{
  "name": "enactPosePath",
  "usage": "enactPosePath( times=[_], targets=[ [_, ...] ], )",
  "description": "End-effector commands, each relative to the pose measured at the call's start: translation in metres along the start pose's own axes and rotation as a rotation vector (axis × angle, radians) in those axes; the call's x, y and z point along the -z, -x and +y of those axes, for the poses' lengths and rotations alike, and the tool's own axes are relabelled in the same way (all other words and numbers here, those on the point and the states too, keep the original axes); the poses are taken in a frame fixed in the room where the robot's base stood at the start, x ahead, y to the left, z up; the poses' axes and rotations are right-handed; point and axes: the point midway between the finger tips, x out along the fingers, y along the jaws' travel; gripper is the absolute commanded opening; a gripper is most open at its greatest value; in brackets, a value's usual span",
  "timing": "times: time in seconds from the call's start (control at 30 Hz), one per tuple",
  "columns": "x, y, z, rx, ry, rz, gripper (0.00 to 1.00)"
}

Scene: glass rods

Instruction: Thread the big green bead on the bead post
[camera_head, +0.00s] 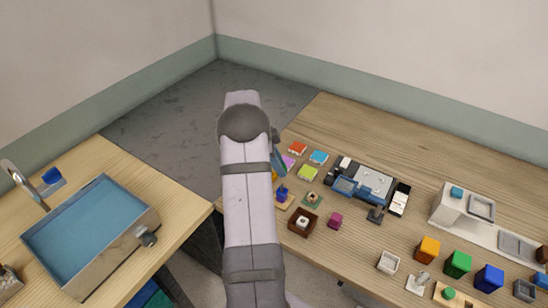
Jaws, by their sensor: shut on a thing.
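My arm rises through the middle of the head view, and its far end hides my gripper's fingertips and anything between them. A blue-grey part (279,160) shows just right of the arm; I cannot tell whether it belongs to my gripper. A small wooden base with a blue piece (282,194) stands close to the right of the arm; it may be the bead post, but a thin post cannot be made out. A small round green piece (449,293) sits on a wooden base at the front right; I cannot tell whether it is the big green bead.
Orange, green and blue blocks stand front right. A blue basin (90,235) is on the left table. The back right tabletop is clear.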

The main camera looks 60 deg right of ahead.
Motion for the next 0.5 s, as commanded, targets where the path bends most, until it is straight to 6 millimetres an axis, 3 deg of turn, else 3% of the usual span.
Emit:
enactPosePath(
  times=[0.2, 0.5],
  targets=[
    [0.004, 0.006, 0.022, -0.147, -0.353, 0.0, 0.06],
    [0.004, 0.008, 0.03, -0.232, -0.558, 0.0, 0.06]
  ],
)
